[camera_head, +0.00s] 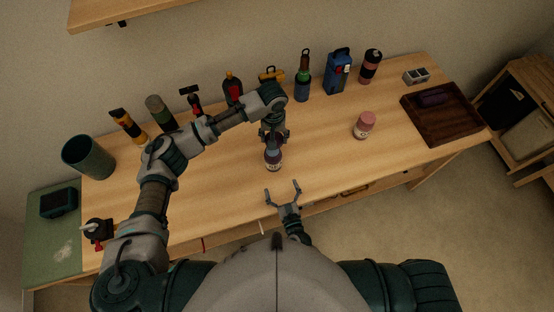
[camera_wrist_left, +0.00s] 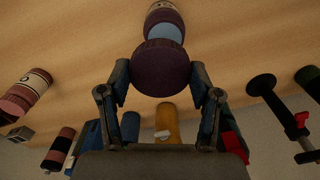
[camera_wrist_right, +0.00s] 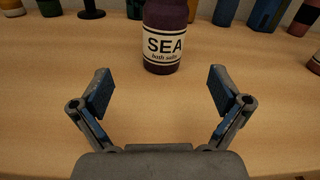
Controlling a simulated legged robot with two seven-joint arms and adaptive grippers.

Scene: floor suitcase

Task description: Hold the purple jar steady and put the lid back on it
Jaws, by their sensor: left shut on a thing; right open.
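The purple jar (camera_head: 273,158) stands upright near the table's front middle. Its cream label reads "SEA bath salts" in the right wrist view (camera_wrist_right: 162,45), where its top is cut off. My left gripper (camera_head: 273,133) is just behind and above the jar. In the left wrist view it is shut on the round dark purple lid (camera_wrist_left: 162,68). A light blue part shows between lid and jar (camera_wrist_left: 163,12); I cannot tell whether they touch. My right gripper (camera_head: 283,190) is open and empty in front of the jar, fingers apart to either side in the right wrist view (camera_wrist_right: 160,92).
A pink jar (camera_head: 363,125) stands to the right on the table (camera_head: 215,195). A dark wooden tray (camera_head: 440,124) is at the right end. Several bottles and tools line the back, with a green bin (camera_head: 88,157) at left.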

